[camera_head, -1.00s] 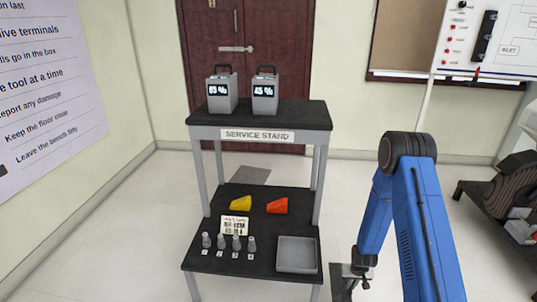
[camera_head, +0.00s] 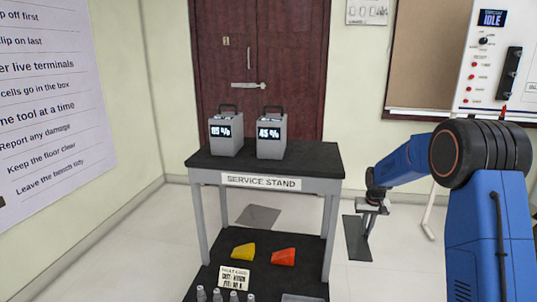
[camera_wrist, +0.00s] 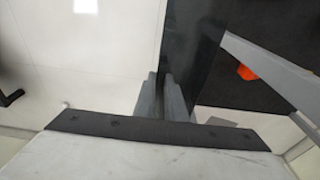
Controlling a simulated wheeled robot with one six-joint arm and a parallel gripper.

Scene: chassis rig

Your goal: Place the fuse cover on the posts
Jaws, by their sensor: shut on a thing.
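My gripper (camera_head: 372,207) is right of the service stand, clear of it. In the wrist view its two grey fingers (camera_wrist: 162,97) are closed on a flat, dark grey panel (camera_wrist: 195,45). This panel appears to be the fuse cover; in the head view it hangs below the gripper (camera_head: 357,238). How deep the fingers grip it is hidden. Several small grey upright pieces (camera_head: 217,295) stand at the front of the lower shelf, cut by the picture edge. I cannot tell whether these are the posts.
The service stand (camera_head: 320,158) holds two grey battery units (camera_head: 225,135) (camera_head: 271,136) on top. A yellow wedge (camera_head: 243,251), an orange wedge (camera_head: 284,257) and a printed card (camera_head: 234,278) are on the lower shelf. A panel reading IDLE (camera_head: 495,60) is at right.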

